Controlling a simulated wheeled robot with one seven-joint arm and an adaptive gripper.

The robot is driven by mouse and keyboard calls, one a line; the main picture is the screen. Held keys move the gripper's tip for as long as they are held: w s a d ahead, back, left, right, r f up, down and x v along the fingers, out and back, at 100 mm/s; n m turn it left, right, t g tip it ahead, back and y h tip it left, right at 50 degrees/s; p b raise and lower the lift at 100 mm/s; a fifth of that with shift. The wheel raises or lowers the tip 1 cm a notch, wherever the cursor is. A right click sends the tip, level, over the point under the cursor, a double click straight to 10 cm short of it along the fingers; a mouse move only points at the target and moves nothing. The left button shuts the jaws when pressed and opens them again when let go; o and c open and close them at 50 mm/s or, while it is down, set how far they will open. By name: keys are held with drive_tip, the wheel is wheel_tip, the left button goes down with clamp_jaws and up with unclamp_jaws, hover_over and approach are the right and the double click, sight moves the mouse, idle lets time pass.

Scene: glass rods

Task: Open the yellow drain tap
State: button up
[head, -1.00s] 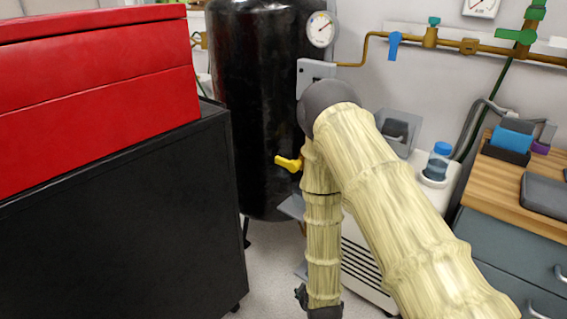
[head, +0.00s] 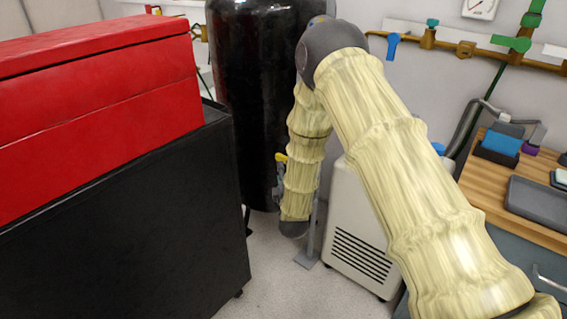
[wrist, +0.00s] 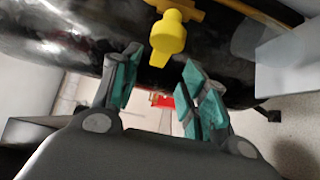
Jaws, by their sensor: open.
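The yellow drain tap (wrist: 168,36) is near the top middle of the wrist view, in front of the black tank (wrist: 75,40). Its yellow handle points down in that picture. My gripper (wrist: 157,95) is open, with teal pads on its two fingers. The tap lies ahead of the fingertips, roughly between them; I see nothing held and cannot tell whether they touch it. In the head view a small part of the tap (head: 281,158) shows beside my arm, low on the tank (head: 235,90). My arm hides the rest of it, and most of my gripper.
A red tool chest on a black cabinet (head: 120,210) stands close on the left. A white vented unit (head: 355,225) stands right of the tank. A wooden bench (head: 500,195) with trays is at the right. Bare floor shows between cabinet and white unit.

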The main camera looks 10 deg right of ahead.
drive_tip(key=w, duration=0.6)
drive_tip(key=shift+w+d, duration=0.3)
drive_tip(key=shift+d, duration=0.1)
clamp_jaws()
